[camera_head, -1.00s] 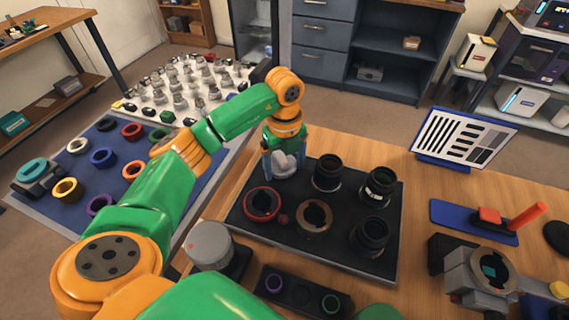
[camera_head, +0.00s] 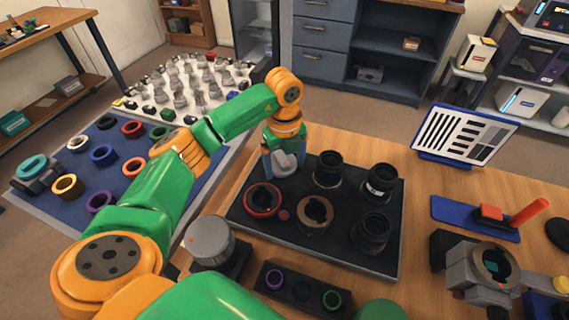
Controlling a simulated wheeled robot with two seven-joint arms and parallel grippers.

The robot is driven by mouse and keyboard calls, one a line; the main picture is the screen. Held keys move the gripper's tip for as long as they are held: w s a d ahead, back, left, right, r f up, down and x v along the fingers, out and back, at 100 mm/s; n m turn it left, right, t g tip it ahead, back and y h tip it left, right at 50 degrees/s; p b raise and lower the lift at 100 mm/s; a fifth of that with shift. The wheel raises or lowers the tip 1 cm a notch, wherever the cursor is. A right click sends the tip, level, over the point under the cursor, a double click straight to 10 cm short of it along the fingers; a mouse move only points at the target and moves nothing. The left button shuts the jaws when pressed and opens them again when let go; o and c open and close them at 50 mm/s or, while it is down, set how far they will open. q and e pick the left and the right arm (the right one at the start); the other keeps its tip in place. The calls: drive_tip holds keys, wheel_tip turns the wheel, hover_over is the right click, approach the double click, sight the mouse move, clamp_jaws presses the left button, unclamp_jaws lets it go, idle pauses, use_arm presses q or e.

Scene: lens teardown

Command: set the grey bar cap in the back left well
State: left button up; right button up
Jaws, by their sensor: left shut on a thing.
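The grey bar cap (camera_head: 284,163) is a pale grey piece between the fingers of my left gripper (camera_head: 284,169). The gripper points down and is shut on the cap, over the back left part of the dark tray (camera_head: 240,213). The fingers and cap hide the back left well, so I cannot tell whether the cap touches it. My right gripper is not in view.
Dark lens barrels (camera_head: 328,168) stand right of the cap. A red ring (camera_head: 262,199) and a brown ring (camera_head: 315,212) sit in front. A grey round-topped device (camera_head: 210,240) stands near the tray's front left. A blue mat (camera_head: 60,215) holds several coloured rings.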

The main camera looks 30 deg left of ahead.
sight(284, 164)
use_arm(q)
drive_tip(key=shift+s+d+f, duration=0.2)
drive_tip(key=shift+s+f, duration=0.1)
drive_tip(key=shift+f, duration=0.35)
drive_tip(key=o, duration=1)
drive_tip(key=shift+o, duration=0.2)
drive_tip(key=r, duration=0.7)
drive_tip(key=shift+w+a+r+p, duration=0.1)
drive_tip(key=shift+w+r+p, duration=0.1)
drive_tip(key=shift+r+p, duration=0.2)
drive_tip(key=shift+s+r, duration=0.15)
drive_tip(key=shift+r, duration=0.15)
drive_tip(key=shift+f, duration=0.1)
